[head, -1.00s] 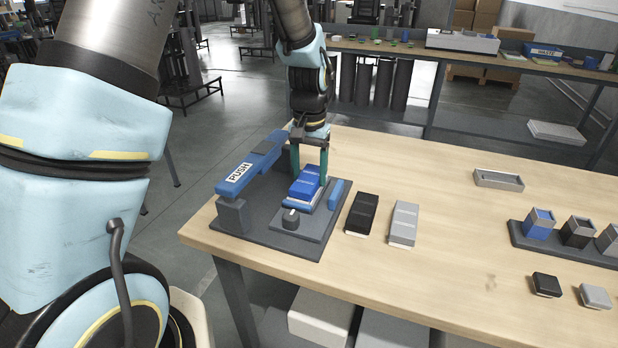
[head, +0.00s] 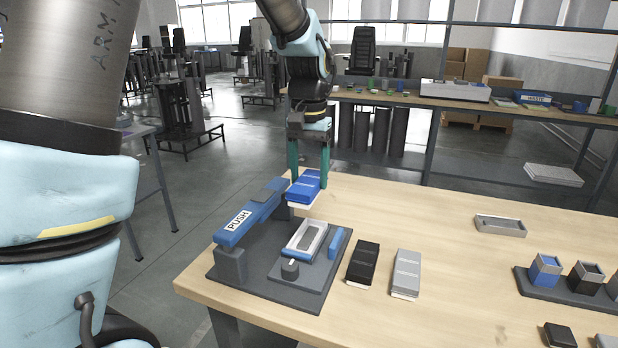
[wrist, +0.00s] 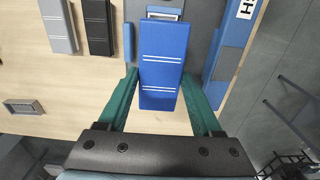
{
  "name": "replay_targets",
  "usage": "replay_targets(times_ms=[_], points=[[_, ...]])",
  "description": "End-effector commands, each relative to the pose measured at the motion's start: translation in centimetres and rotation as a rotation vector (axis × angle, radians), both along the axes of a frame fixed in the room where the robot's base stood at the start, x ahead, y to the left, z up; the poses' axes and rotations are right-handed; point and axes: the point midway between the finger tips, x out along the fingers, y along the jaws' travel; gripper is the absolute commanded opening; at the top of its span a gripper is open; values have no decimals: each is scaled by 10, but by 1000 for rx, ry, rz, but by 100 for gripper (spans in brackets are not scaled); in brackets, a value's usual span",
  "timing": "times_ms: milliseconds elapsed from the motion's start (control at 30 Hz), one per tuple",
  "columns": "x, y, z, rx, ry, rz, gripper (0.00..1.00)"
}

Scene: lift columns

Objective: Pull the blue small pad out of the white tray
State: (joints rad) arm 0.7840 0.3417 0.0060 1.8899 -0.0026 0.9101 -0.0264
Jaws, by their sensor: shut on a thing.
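My gripper (head: 308,183) is shut on a blue pad (head: 304,187) with a pale underside. It holds the pad clear above the dark fixture (head: 250,281). In the wrist view, the blue pad (wrist: 162,58) with white lines lies between the two green fingers of my gripper (wrist: 160,78). A white-rimmed tray (head: 293,253) with a dark slot in its middle and blue along its lower edge sits on the fixture below the pad. I cannot tell what, if anything, else lies in the tray.
A blue PUSH lever (head: 240,223) runs along the fixture's left side. A blue block (head: 337,243) stands at its right. A black pad (head: 363,262) and a grey pad (head: 406,272) lie beside it. A grey tray (head: 500,226) and a rack (head: 560,291) are farther right.

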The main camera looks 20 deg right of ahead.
Motion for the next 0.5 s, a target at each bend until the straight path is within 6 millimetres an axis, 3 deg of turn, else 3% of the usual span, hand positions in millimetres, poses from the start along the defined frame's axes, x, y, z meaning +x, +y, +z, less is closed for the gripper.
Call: replay_targets(times_ms=[500], points=[[0,0,27,0,0,0,0]])
